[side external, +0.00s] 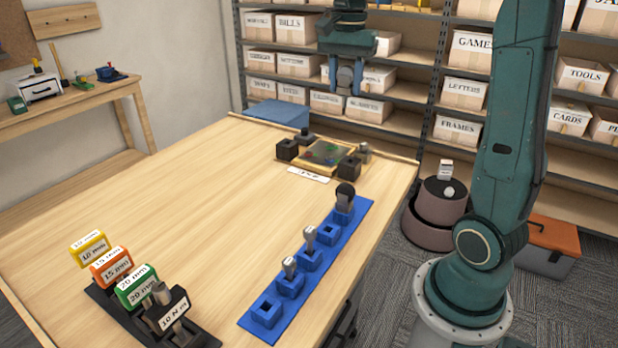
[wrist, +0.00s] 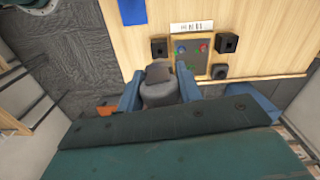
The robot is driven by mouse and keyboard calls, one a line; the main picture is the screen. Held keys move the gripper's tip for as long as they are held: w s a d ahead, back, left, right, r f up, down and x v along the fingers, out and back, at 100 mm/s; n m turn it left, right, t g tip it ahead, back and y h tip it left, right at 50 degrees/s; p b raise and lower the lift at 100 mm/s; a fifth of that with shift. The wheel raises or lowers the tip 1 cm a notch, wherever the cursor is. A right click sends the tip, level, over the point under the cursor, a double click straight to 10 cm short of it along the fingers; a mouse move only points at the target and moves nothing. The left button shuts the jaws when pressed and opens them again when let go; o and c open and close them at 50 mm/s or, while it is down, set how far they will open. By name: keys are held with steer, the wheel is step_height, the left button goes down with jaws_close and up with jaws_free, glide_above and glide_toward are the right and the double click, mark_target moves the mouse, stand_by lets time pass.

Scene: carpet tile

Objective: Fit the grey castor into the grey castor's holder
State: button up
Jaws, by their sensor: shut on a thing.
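My gripper (side external: 347,78) is raised above the far end of the table in the side view, with its fingers down. It is shut on the grey castor (side external: 345,77), which also shows between the blue fingers in the wrist view (wrist: 158,91). The castor is clear of the table. A board (side external: 325,153) with a coloured panel lies below, with black square holders around it (side external: 287,149) (side external: 349,167) (side external: 304,134). A small grey piece (side external: 364,151) stands at its back right corner. I cannot tell which is the grey castor's holder.
A blue rack (side external: 267,311) with several sockets and a few upright parts runs along the table's right side. A white label (side external: 309,174) lies before the board. Coloured size signs (side external: 137,286) stand at front left. The table's middle is clear.

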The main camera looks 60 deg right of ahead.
steer(key=s+a+f+n, duration=0.3)
steer(key=a+f, duration=0.2)
steer(key=a, duration=0.4)
steer(key=s+a+f+n, duration=0.3)
steer(key=a+f+n, duration=0.1)
steer(key=a, duration=0.5)
steer(key=shift+s+a+f+n, duration=0.3)
steer(key=shift+s+a+f, duration=0.05)
steer(key=shift+f, duration=0.1)
steer(key=shift+f, duration=0.2)
steer(key=shift+f, duration=2.65)
steer(key=shift+f, duration=2)
steer(key=o, duration=1.1)
steer(key=shift+r, duration=0.15)
step_height(320, 180, up, 14)
steer(key=shift+f, duration=0.2)
